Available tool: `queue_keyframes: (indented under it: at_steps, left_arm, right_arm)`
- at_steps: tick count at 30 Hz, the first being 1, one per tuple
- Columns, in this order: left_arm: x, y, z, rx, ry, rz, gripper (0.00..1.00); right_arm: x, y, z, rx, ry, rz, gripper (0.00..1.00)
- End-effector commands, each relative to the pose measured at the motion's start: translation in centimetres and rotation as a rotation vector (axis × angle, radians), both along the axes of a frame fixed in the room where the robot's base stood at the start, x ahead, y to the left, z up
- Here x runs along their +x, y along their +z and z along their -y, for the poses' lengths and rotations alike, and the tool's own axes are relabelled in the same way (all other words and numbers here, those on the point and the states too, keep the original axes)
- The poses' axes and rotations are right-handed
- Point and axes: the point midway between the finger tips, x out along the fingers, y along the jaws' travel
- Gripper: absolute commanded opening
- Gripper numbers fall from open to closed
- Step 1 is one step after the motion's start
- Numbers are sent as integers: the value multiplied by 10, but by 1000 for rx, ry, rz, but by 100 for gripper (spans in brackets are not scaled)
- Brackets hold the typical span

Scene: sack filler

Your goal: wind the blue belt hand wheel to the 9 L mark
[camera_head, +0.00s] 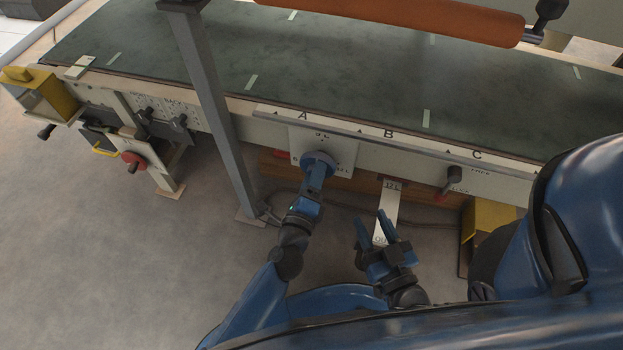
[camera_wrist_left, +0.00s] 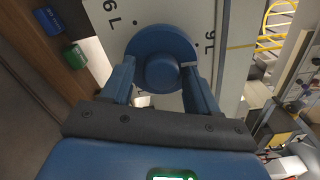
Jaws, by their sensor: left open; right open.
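The blue hand wheel (camera_head: 320,160) sits on a pale dial plate (camera_head: 345,150) on the front of the belt table. In the left wrist view the wheel (camera_wrist_left: 160,45) has a round hub, with "6 L" at the upper left of the plate and "9 L" to the right. A small pale mark shows at the wheel's right side; I cannot tell exactly what it points to. My left gripper (camera_wrist_left: 160,78) is open, its fingers on either side of the hub; contact is unclear. My right gripper (camera_head: 371,220) is open and empty, lower right of the wheel.
A grey post (camera_head: 212,110) stands left of the wheel. A pale strip (camera_head: 387,205) marked "12 L" is by my right gripper. An orange roller (camera_head: 400,18) lies above the green belt (camera_head: 340,75).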

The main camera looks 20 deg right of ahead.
Motion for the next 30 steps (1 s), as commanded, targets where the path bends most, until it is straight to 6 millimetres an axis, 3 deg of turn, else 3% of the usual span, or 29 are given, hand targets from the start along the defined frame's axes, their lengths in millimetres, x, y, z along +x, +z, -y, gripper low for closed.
queue_keyframes:
  at_steps: [1,30]
  left_arm:
    - [6,5,1,-12,12,5,81]
    - [-49,6,-32,-11,1,9,81]
  right_arm:
    - [0,-1,0,0,0,0,45]
    - [0,-11,0,0,0,0,45]
